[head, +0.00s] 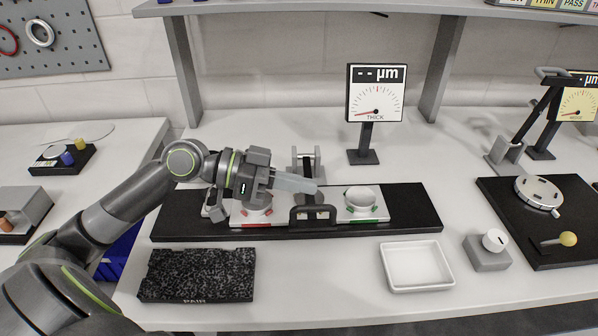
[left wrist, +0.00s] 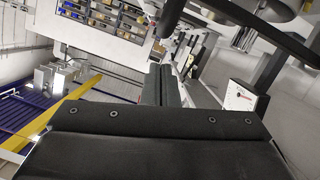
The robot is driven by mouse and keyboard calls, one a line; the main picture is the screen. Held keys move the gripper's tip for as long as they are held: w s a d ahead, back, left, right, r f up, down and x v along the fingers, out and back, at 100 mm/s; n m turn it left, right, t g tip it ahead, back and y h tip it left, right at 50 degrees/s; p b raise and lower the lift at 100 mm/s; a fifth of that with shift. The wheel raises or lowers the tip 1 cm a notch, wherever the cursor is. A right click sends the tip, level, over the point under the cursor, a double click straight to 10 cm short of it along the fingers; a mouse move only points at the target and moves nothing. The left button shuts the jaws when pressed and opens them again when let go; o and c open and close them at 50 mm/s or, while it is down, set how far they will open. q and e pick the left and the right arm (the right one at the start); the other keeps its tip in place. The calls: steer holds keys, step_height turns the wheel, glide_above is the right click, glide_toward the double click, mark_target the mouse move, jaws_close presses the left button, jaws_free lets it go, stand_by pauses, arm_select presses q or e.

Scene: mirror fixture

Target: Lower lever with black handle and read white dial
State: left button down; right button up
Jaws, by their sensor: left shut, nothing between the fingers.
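The white dial (head: 375,102), labelled THICK, stands on a dark post behind the fixture. Its needle points low left and its display shows dashes. A pale dial also shows in the left wrist view (left wrist: 238,98). A black U-shaped handle (head: 313,212) is at the front middle of the black fixture base (head: 413,212). A grey bracket (head: 307,160) stands behind it; I cannot tell the lever's angle, as my gripper covers part of it. My left gripper (head: 312,187) is shut and empty, just above and behind the black handle. My right gripper is out of view.
White cups (head: 362,197) sit on the fixture by red and green marks. A speckled block (head: 197,275) and a white tray (head: 416,267) lie in front. At right are a knob box (head: 488,250), another black base (head: 547,213), a tilted black lever (head: 533,115) and a yellowish dial (head: 577,102).

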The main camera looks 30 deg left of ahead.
arm_select(q)
steer(key=shift+s+d+f+b, duration=0.2)
steer(key=shift+f+b, duration=0.15)
steer(key=shift+f, duration=0.3)
steer(key=shift+s+d+f+b, duration=0.1)
steer(key=shift+s+f+b, duration=0.1)
steer(key=shift+f+b, duration=0.3)
steer(key=shift+s+f, duration=0.1)
steer(key=shift+f, duration=0.1)
steer(key=shift+r+p, duration=0.2)
steer(key=shift+p, duration=0.1)
steer(key=s+a+r+p, duration=0.3)
steer(key=a+r+p, duration=0.3)
steer(key=a+p, duration=0.3)
steer(key=shift+s+r+p, duration=0.25)
steer(key=shift+s+p, duration=0.1)
